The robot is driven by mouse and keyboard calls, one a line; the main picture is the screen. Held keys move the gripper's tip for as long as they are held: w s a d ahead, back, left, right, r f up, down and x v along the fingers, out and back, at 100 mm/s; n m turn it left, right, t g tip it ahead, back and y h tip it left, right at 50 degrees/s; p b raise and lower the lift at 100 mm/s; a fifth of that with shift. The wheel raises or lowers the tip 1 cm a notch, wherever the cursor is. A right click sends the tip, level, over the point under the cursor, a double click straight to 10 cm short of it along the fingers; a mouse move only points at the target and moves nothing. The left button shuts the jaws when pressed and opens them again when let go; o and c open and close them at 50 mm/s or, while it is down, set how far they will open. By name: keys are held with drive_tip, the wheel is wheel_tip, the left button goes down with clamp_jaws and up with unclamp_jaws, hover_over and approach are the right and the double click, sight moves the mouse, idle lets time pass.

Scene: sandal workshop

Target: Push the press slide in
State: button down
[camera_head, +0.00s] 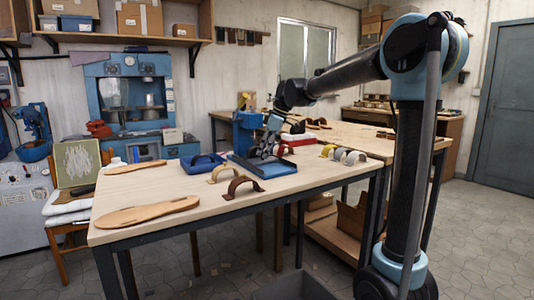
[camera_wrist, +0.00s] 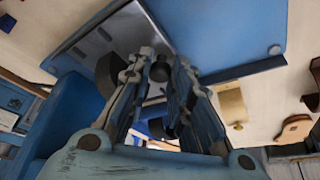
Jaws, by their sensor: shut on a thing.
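The small bench press (camera_head: 246,131) is blue and stands on the table. Its flat blue slide (camera_head: 263,167) lies out in front of it, toward the near table edge. My gripper (camera_head: 267,151) points down at the slide. In the wrist view my gripper (camera_wrist: 160,76) has its fingers closed around a small dark knob (camera_wrist: 160,70) over the blue slide plate (camera_wrist: 230,30). The fingers hide part of the knob and the slide's inner end.
The wooden table (camera_head: 205,213) also holds a blue tray (camera_head: 203,164), brown and tan straps (camera_head: 243,187), and a sandal sole (camera_head: 146,212). More coloured straps (camera_head: 343,155) lie to the right of the slide.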

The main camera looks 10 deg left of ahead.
sight(257, 158)
drive_tip(key=shift+w+a+r, duration=0.15)
drive_tip(key=shift+w+a, duration=0.8)
drive_tip(key=shift+w, duration=0.15)
drive_tip(key=c, duration=1.7)
unclamp_jaws()
drive_tip(key=shift+d+r, duration=0.2)
drive_tip(key=shift+r, duration=0.15)
drive_tip(key=v, duration=1.1)
